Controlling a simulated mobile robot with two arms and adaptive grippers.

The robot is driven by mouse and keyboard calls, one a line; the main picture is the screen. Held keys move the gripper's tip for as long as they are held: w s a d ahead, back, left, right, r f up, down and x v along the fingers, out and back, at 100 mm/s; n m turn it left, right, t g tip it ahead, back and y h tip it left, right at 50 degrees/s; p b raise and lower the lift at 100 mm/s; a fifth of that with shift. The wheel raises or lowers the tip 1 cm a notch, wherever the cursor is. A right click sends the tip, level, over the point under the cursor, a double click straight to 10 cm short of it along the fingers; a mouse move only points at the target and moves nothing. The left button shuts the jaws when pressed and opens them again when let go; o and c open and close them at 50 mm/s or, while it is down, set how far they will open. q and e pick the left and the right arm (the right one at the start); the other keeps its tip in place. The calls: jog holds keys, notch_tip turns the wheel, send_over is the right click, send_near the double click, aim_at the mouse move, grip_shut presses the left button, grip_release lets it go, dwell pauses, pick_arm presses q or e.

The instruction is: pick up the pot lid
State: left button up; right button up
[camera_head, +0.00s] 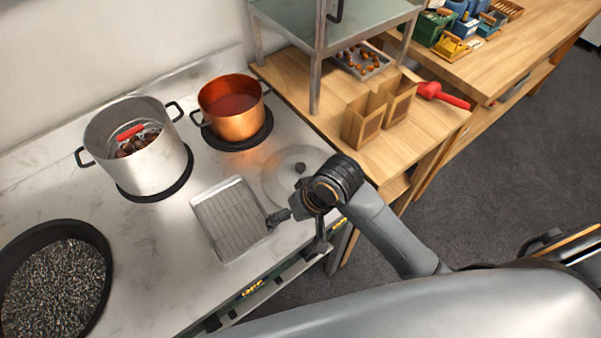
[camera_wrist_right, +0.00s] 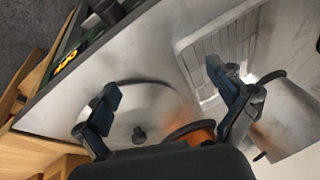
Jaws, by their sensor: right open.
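The pot lid (camera_head: 279,172), a round pale disc with a dark knob (camera_head: 300,168), lies on the counter right of the copper pot (camera_head: 233,108). My right arm partly covers the lid's right side in the head view. My right gripper (camera_head: 299,231) is open and empty, just in front of the lid, near the counter's front edge. In the right wrist view the lid (camera_wrist_right: 158,104) and its knob (camera_wrist_right: 139,135) show between the spread fingers of the right gripper (camera_wrist_right: 168,104). My left gripper is out of view.
A ridged metal tray (camera_head: 228,215) lies left of the gripper. A large steel pot (camera_head: 155,165) with chestnuts and a dark pan (camera_head: 92,238) stand further left. A wooden table (camera_head: 290,72) with paper bags (camera_head: 364,120) and a metal shelf adjoins the counter.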

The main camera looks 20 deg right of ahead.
jog(key=shift+m+g+h, duration=0.4)
jog(key=shift+m+g, duration=0.3)
jog(key=w+r, duration=0.1)
jog(key=w, duration=0.1)
jog(key=w+r, duration=0.1)
jog(key=w, duration=0.1)
jog(key=w+r, duration=0.2)
jog(key=w, duration=0.1)
jog(key=shift+a, duration=0.4)
jog(key=w+d+r+m+g+h, duration=0.1)
jog(key=w+d+r+m+h, duration=0.2)
jog(key=w+d+r+m, duration=0.45)
jog(key=n+p, duration=0.2)
jog(key=n, duration=0.1)
send_over(301, 166)
jog(key=f, duration=0.4)
jog(key=w+f, duration=0.1)
jog(key=f, duration=0.1)
jog(key=shift+a+f, duration=0.15)
jog(key=shift+f, duration=0.25)
jog(key=f, duration=0.1)
jog(key=f+p, duration=0.1)
jog(key=f, duration=0.2)
jog(key=shift+s+f, duration=0.4)
jog(key=shift+f, duration=0.4)
jog(key=shift+c, duration=0.2)
jog(key=shift+s, duration=0.1)
grip_shut()
